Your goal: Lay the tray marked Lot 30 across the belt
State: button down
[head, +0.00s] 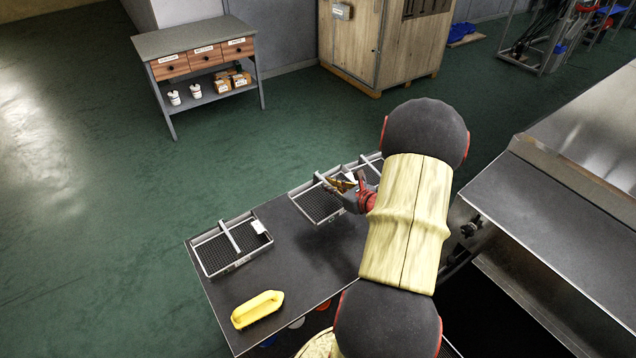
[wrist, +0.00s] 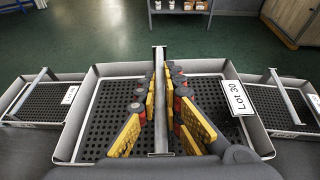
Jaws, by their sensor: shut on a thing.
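The tray marked Lot 30 (wrist: 248,135) is a grey, shallow tray with a black mesh floor and a centre bar. It fills the middle of the wrist view, its white label on the right side. My gripper (wrist: 164,85) has its yellow-padded fingers on both sides of the centre bar, shut on it. In the head view, my gripper (head: 349,184) is over the far part of the dark table, and the held tray (head: 316,205) is partly hidden by my arm. I cannot tell whether it touches the table.
A similar tray stands left on the table (head: 282,290); another tray (head: 375,158) is close on the right. A yellow boat-shaped object (head: 257,309) lies at the front. A drawer bench (head: 195,45) and wooden cabinet (head: 350,45) stand behind.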

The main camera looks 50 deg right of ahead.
jog(key=shift+d+p+v, duration=0.2)
jog(key=shift+d+v, duration=0.05)
jog(key=shift+v, duration=0.85)
jog(key=shift+d+p+v, duration=0.2)
jog(key=shift+d+v, duration=0.05)
jog(key=shift+v, duration=0.85)
jog(key=shift+s, duration=0.15)
